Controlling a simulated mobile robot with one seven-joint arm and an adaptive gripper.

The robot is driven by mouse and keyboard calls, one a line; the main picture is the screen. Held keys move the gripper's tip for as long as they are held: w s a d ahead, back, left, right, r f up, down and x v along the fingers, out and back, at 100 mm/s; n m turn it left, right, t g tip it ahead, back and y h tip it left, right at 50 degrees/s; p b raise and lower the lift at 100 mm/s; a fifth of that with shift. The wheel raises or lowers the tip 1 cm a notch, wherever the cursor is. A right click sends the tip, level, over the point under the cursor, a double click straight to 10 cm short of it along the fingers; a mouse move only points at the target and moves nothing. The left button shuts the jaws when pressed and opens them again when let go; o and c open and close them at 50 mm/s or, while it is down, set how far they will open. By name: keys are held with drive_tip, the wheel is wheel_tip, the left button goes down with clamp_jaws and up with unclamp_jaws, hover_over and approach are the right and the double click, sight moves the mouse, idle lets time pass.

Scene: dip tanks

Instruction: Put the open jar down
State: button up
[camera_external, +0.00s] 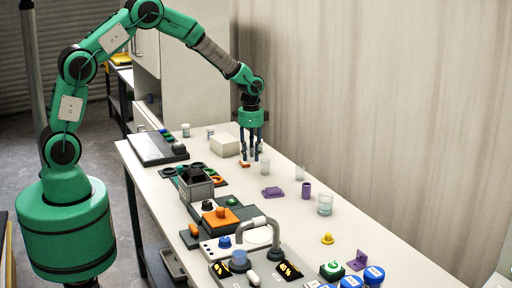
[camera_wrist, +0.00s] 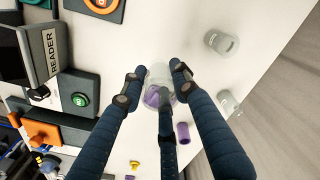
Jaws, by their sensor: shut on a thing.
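My gripper (camera_external: 251,155) hangs fingers down over the middle of the white table, toward its far side. In the wrist view my three dark fingers (camera_wrist: 162,85) close around a clear jar (camera_wrist: 158,72). No lid shows on it. A purple piece (camera_wrist: 152,97) shows through or just behind the jar. In the external view the held jar is mostly hidden among the fingers, and I cannot tell how high its base is above the table (camera_external: 300,219).
A purple bracket (camera_external: 275,192) and purple cylinder (camera_external: 307,190) lie nearby. A white box (camera_external: 225,145) is behind. The reader (camera_external: 195,184) stands left. Bare tabletop lies between.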

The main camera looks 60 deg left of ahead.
sight(228, 139)
drive_tip(key=shift+a, duration=0.1)
drive_tip(key=s+a+r, duration=0.1)
drive_tip(key=s+a, duration=0.4)
drive_tip(key=a, duration=0.8)
drive_tip(key=s+a+r+n+b, duration=0.1)
drive_tip(key=s+a, duration=0.4)
drive_tip(key=a, duration=0.9)
drive_tip(key=shift+r+n, duration=0.2)
drive_tip(key=shift+n, duration=0.1)
drive_tip(key=shift+w, duration=0.15)
drive_tip(key=w+a, duration=0.2)
drive_tip(key=w, duration=0.2)
drive_tip(key=w+a+f+b, duration=0.1)
drive_tip(key=w+a, duration=0.1)
drive_tip(key=w, duration=0.3)
drive_tip(key=w+a, duration=0.2)
drive_tip(key=w, duration=0.3)
drive_tip(key=shift+w+a+f+b, duration=0.1)
drive_tip(key=shift+a+f+b, duration=0.15)
drive_tip(key=shift+a+b, duration=0.15)
drive_tip(key=shift+f+b, duration=0.4)
drive_tip(key=shift+f, duration=1.35)
drive_tip(key=shift+f, duration=0.15)
